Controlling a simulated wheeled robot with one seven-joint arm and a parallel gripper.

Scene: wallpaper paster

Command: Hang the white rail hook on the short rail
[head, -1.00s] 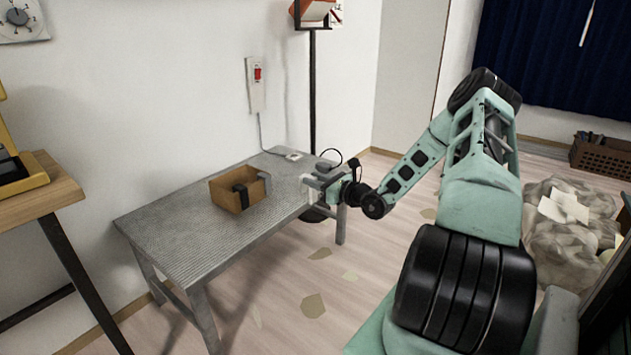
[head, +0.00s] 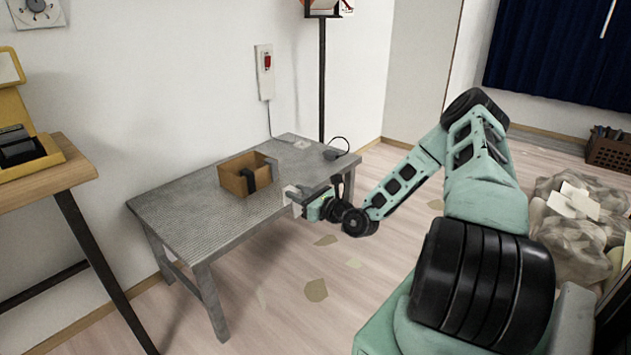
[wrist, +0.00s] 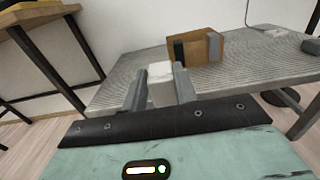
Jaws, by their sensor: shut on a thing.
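My gripper (head: 297,196) is just off the front edge of the grey metal table, towards its right end. It is shut on a small white block-like piece, which I take to be the white rail hook (wrist: 160,84). In the wrist view the piece sits between the two grey fingers, its lower part hidden. It also shows as a pale patch at the gripper's tip in the head view (head: 289,193). I cannot make out a short rail in either view.
The grey table (head: 185,215) bears an open brown box (head: 233,181) with dark and grey upright pieces at its side. A black corded device (head: 334,153) lies at the table's right end. A wooden stand (head: 45,185) is at left. A dark pole (head: 322,80) stands behind.

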